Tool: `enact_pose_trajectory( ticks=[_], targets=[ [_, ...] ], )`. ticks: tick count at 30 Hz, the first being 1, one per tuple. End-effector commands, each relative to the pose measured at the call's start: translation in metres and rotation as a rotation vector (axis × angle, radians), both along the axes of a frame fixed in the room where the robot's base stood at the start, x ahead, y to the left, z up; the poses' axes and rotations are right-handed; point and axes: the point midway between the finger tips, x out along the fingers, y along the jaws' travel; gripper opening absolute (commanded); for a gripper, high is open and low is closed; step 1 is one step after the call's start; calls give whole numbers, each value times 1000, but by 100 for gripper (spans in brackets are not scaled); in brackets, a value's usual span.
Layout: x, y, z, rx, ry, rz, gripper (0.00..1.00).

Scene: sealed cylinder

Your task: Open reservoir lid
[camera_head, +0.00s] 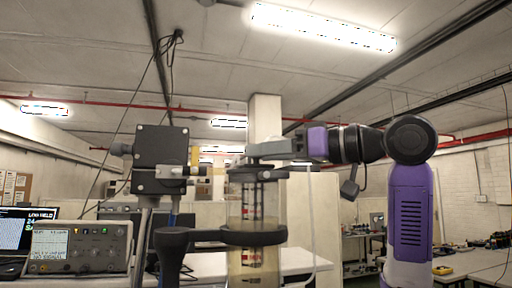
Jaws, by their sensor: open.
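The reservoir is a clear upright cylinder (238,212) with red markings and yellowish liquid low down, near the picture's centre. Its dark lid (256,173) sits on top, and the cylinder looks closed. A black clamp ring (255,237) goes around the cylinder's middle. My gripper (262,151) comes in from the right, lying roughly level at the lid's top. It is open, with its grey fingers over or beside the lid's upper part. I cannot tell whether they touch the lid, and the gap between them is hidden from this side.
A dark box (161,146) on a metal post (143,228) stands close left of the cylinder. A bench instrument (77,247) and a monitor (22,232) are at the left. A thin pale tube (313,215) hangs right of the cylinder. Tables stand at the far right.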

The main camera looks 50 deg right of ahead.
Motion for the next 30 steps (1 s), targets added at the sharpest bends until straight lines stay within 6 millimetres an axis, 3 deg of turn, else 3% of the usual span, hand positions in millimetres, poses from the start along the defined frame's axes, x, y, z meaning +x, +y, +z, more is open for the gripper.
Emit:
enact_pose_trajectory(
  ticks=[6,15,16,21,23,30],
  targets=[
    [21,3,1,2,-1,-1,44],
    [24,4,0,0,-2,-2,44],
    [24,4,0,0,-2,-2,42],
    [23,4,0,0,-2,-2,9],
    [23,4,0,0,-2,-2,0],
    [23,4,1,4,5,-2,0]
  ],
)
